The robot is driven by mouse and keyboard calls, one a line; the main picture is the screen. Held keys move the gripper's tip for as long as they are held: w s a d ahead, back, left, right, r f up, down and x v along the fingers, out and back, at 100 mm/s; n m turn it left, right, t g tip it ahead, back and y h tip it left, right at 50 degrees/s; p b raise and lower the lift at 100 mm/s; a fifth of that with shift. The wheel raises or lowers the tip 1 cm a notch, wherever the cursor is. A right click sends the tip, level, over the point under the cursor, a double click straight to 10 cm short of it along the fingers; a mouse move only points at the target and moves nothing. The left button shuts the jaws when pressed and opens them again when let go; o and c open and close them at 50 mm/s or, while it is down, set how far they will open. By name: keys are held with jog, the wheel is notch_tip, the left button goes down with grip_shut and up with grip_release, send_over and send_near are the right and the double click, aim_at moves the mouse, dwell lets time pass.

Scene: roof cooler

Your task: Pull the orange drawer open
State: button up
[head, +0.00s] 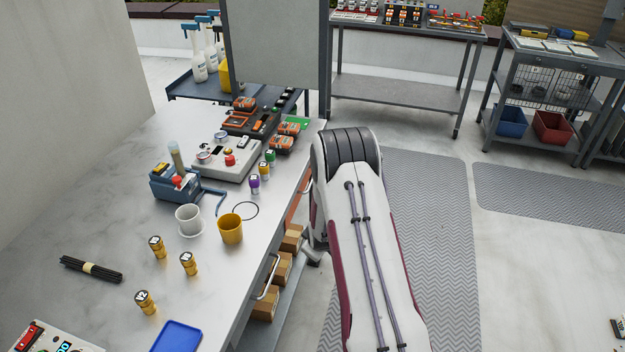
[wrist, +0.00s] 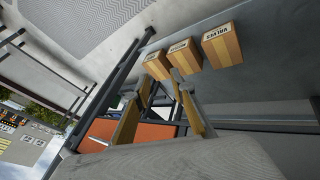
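The orange drawer (head: 295,208) is under the right edge of the workbench, mostly hidden by my arm. A pale bar handle (head: 307,186) shows near it in the head view. In the wrist view the orange drawer front (wrist: 150,132) lies beyond my fingers, with a silver handle (wrist: 98,140) at its left end. My gripper (wrist: 163,80) shows two fingers apart with nothing seen held between them. In the head view it is mostly hidden behind my arm. I cannot tell how far the fingers are from the drawer.
Cardboard boxes (head: 283,268) stand on the shelf under the workbench (head: 80,220), and also show in the wrist view (wrist: 222,45). Another bar handle (head: 268,279) is nearer. Cups, bottles and tools occupy the benchtop. Floor mat (head: 435,200) to the right is clear.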

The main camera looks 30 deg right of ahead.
jog(key=w+d+f+n+t+h, duration=0.2)
jog(key=w+d+f+n+t, duration=0.25)
jog(key=w, duration=0.25)
jog(key=w+d+r+n+t+h, duration=0.1)
jog(key=w+r+n+t, duration=0.1)
jog(key=r, duration=0.5)
jog(key=w+d+r+n+t+h, duration=0.1)
jog(key=w+d+r+n+t, duration=0.1)
jog(key=r, duration=0.5)
jog(key=shift+w+d+n+t+h, duration=0.15)
jog(key=shift+w+n+t+h, duration=0.15)
jog(key=shift+w+n+t, duration=0.6)
jog(key=shift+w+d+g, duration=0.1)
jog(key=shift+w+g, duration=0.15)
jog(key=shift+w, duration=0.15)
jog(key=shift+x, duration=3.6)
